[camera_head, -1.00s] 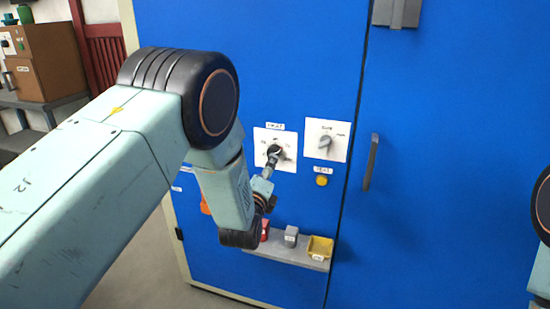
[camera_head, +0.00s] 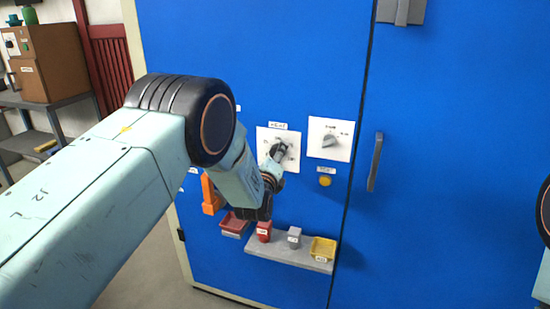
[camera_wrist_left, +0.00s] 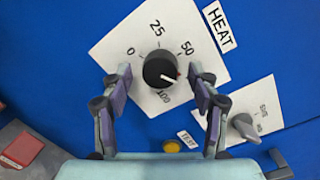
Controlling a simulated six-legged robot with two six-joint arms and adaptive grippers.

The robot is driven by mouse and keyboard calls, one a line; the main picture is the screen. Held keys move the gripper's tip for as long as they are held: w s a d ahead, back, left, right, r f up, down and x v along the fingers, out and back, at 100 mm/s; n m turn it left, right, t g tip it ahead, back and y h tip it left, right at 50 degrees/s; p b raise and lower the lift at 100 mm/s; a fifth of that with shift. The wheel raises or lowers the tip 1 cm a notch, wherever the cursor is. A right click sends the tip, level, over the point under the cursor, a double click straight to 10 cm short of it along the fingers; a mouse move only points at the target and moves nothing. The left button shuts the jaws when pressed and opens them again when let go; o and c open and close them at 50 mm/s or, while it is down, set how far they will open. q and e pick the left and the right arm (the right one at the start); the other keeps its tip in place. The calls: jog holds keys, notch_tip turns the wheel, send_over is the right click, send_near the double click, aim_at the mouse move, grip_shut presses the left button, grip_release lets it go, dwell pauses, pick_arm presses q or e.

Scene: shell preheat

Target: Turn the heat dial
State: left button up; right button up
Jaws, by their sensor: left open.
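My right gripper is out of view.
A second plate with a grey knob (camera_head: 330,141) is right of the heat plate, above a yellow button (camera_head: 325,181). A door handle (camera_head: 375,162) projects farther right.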

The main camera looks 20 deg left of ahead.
pick_arm(q)
jog(key=shift+w, duration=0.15)
jog(key=shift+c, duration=0.2)
jog(key=c, duration=1.1)
jog(key=shift+c, duration=0.2)
